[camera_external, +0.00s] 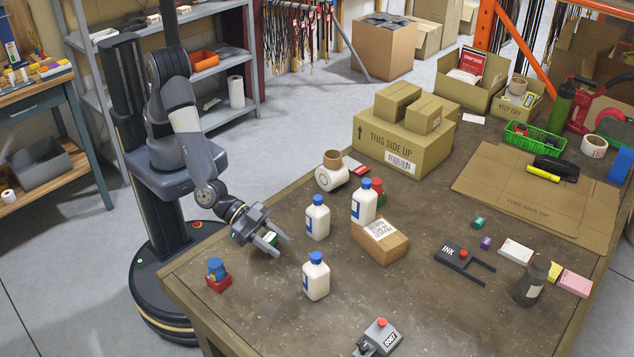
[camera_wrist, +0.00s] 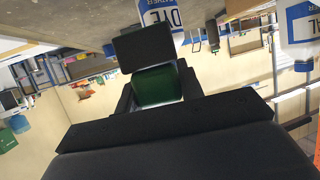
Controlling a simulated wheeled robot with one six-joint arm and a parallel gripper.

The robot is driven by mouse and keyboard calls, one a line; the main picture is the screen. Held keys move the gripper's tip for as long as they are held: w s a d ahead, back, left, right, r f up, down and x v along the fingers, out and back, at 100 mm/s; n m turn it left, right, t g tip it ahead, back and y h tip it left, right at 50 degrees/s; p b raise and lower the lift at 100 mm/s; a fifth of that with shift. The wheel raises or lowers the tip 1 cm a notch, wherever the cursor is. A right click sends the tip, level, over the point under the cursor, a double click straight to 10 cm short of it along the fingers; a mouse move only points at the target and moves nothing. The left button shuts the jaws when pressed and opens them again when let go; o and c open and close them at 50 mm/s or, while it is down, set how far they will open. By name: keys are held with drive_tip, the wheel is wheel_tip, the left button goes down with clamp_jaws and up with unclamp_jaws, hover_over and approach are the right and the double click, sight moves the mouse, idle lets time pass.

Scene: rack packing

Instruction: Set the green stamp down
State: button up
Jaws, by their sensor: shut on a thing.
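My gripper (camera_external: 277,246) is over the left end of the wooden table, shut on the green stamp (camera_external: 270,238). Only a small green and white part of the stamp shows between the fingers there. In the wrist view the green stamp (camera_wrist: 158,86) shows as a dark green block between the dark fingers. Its underside is hidden, and I cannot tell how far it is above the table.
A blue-and-red stamp (camera_external: 217,274) stands left of my gripper. White bottles with blue caps (camera_external: 317,218) (camera_external: 316,277) (camera_external: 364,203) stand to the right, one by a small carton (camera_external: 379,240). Table (camera_external: 262,305) is bare near the gripper.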

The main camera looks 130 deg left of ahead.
drive_tip(key=w+d+r+n+g+y+b, duration=0.1)
drive_tip(key=w+d+r+n+y+b, duration=0.35)
drive_tip(key=w, duration=0.35)
drive_tip(key=d+f+n+g+y+b, duration=0.2)
drive_tip(key=d+f+g+b, duration=0.15)
drive_tip(key=d, duration=0.35)
drive_tip(key=shift+t, duration=0.55)
drive_tip(key=f, duration=0.9)
drive_tip(key=shift+s+a+f+b, duration=0.15)
drive_tip(key=shift+s+f+b, duration=0.05)
drive_tip(key=shift+f+b, duration=0.15)
drive_tip(key=shift+f, duration=0.15)
drive_tip(key=o, duration=1)
